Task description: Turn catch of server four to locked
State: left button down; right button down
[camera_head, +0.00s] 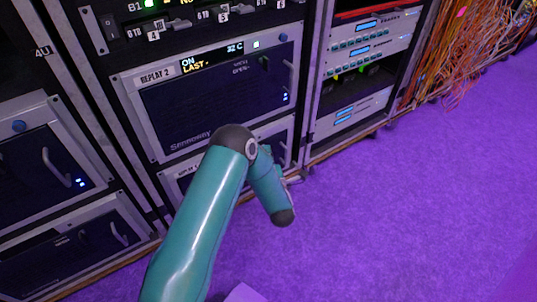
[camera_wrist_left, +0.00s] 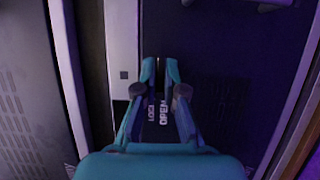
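My left gripper (camera_wrist_left: 160,68) shows in the left wrist view, its two fingertips close together with a narrow gap at a dark server front (camera_wrist_left: 225,60). A thin brownish strip shows in the gap; I cannot tell whether it is the catch or whether the fingers press on it. The labels LOCK and OPEN (camera_wrist_left: 163,112) show between the fingers. In the head view my teal left arm covers much of the lower server (camera_head: 176,182) below the REPLAY 2 server (camera_head: 215,95); its label is cut off and its catch is hidden. My right gripper is not in view.
The REPLAY 2 server has a dark catch (camera_head: 264,63) and a handle at its right. Another server (camera_head: 40,165) stands in the left rack. Orange cables (camera_head: 460,50) hang at the far right. The purple floor (camera_head: 400,210) is clear in front.

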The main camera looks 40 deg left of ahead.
pick_arm(q)
jog(key=shift+d+f, duration=0.1)
dwell(0.3)
jog(key=shift+m+g+p, duration=1.3)
jog(key=shift+m+p, duration=0.25)
jog(key=shift+m, duration=0.7)
jog(key=shift+m+g+p, duration=1.3)
jog(key=shift+m+p, duration=0.3)
jog(key=shift+m, duration=0.6)
jog(key=shift+m+g+p, duration=1.3)
jog(key=shift+m+p, duration=0.25)
jog(key=shift+m, duration=0.7)
jog(key=c, duration=1.3)
grip_release()
jog(key=shift+o, duration=0.2)
jog(key=shift+w, duration=0.1)
